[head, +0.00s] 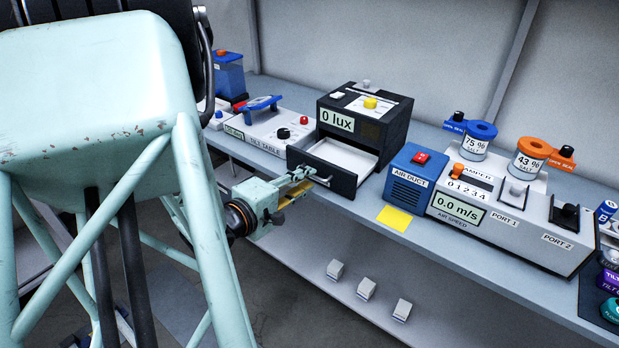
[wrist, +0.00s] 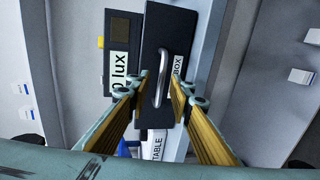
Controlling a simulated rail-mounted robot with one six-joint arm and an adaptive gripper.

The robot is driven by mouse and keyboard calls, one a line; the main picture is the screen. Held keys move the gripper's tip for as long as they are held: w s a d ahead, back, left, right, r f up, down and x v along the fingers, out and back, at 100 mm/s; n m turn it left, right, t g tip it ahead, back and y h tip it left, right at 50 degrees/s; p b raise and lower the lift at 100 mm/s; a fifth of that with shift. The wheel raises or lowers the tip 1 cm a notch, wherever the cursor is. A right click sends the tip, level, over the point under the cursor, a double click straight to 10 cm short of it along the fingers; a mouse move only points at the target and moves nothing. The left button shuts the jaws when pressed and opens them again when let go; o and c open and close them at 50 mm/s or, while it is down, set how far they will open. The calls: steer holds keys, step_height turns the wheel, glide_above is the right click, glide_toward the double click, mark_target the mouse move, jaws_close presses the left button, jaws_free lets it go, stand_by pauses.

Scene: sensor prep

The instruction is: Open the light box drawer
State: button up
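The black light box (head: 372,112) stands on the shelf with "0 lux" on its front. Its drawer (head: 345,158) is pulled out, and its pale, empty inside shows. My gripper (head: 303,183) is at the drawer front, low on its left side. In the wrist view the metal handle (wrist: 160,80) stands out from the black drawer front (wrist: 168,35). My gripper (wrist: 158,88) has its yellow-padded fingers on either side of the handle. The fingers are apart, and a narrow gap seems to show beside the handle.
The tilt table (head: 262,130) is left of the light box. The blue air duct (head: 408,180) stands close to the right of the drawer. A yellow note (head: 394,218) lies near the shelf edge. Several small white blocks (head: 366,289) rest on the lower shelf.

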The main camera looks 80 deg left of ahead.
steer(key=v, duration=0.9)
stand_by(0.8)
